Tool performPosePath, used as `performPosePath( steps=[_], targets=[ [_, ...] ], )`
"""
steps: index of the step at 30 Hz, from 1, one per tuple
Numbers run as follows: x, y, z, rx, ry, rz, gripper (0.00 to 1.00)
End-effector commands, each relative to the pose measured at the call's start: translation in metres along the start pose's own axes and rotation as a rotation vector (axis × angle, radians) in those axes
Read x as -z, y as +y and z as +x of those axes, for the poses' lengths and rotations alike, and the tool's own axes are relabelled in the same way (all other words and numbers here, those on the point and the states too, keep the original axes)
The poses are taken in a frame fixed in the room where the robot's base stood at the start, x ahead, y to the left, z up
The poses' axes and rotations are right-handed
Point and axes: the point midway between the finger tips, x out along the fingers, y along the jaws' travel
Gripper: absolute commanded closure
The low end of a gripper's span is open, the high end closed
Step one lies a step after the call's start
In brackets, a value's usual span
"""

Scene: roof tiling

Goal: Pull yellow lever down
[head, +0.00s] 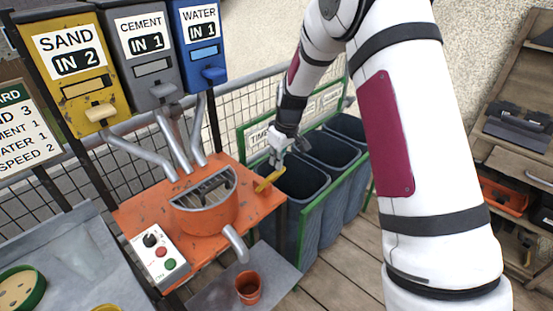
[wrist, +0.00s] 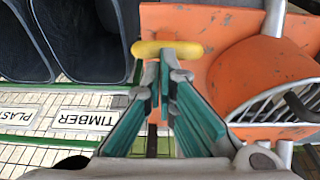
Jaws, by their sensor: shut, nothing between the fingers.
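The yellow lever (head: 269,181) sticks out from the right side of the orange mixer (head: 203,213). In the wrist view the lever's rounded yellow end (wrist: 167,48) lies across the picture just beyond my fingertips. My gripper (head: 277,158) is above and close to the lever in the head view. It also shows in the wrist view (wrist: 166,72), with its green-sided fingers pointing at the lever. The gripper is shut and empty. Whether the fingertips touch the lever I cannot tell.
Dark bins (head: 298,185) in a green frame stand right beside the lever. Sand (head: 73,75), cement (head: 143,55) and water (head: 200,45) dispensers stand behind the mixer. A control box (head: 160,255) is at its front left, and a small bucket (head: 248,288) sits below the spout.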

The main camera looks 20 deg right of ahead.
Motion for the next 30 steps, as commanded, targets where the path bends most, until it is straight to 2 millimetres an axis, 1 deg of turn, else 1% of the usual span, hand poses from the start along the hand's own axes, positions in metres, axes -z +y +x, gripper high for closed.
performPosePath(
  steps=[19,23,30],
  targets=[
    [-0.021,0.0,0.005,0.0,-0.001,0.0,1.0],
    [-0.03,0.0,0.007,0.0,-0.001,0.002,1.0],
    [-0.056,-0.001,0.019,0.001,-0.002,0.003,1.0]
  ],
)
